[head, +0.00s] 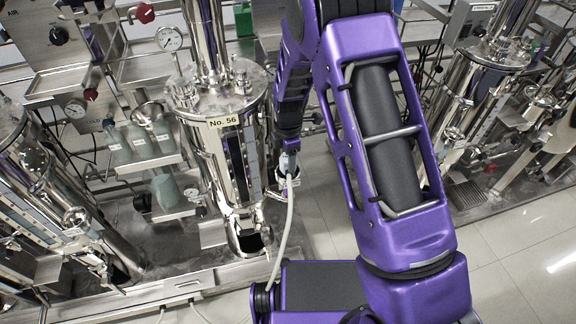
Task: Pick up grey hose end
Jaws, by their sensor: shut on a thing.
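My gripper (288,164) points down just right of the steel vessel labelled No. 56. It is shut on the end of the grey hose (289,212). The fingers and the hose end are small here, and the exact grip is hard to make out. From my gripper the hose hangs down in a gentle curve toward the skid's lower edge. Its lower part passes close to a dark part of my own body, where its far end cannot be made out.
The vessel No. 56 (215,108) stands beside my gripper. Glass bottles (168,190) stand on shelves at left. Another steel vessel (470,100) stands at right. Tiled floor (510,245) is open at lower right. My purple arm hides the middle.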

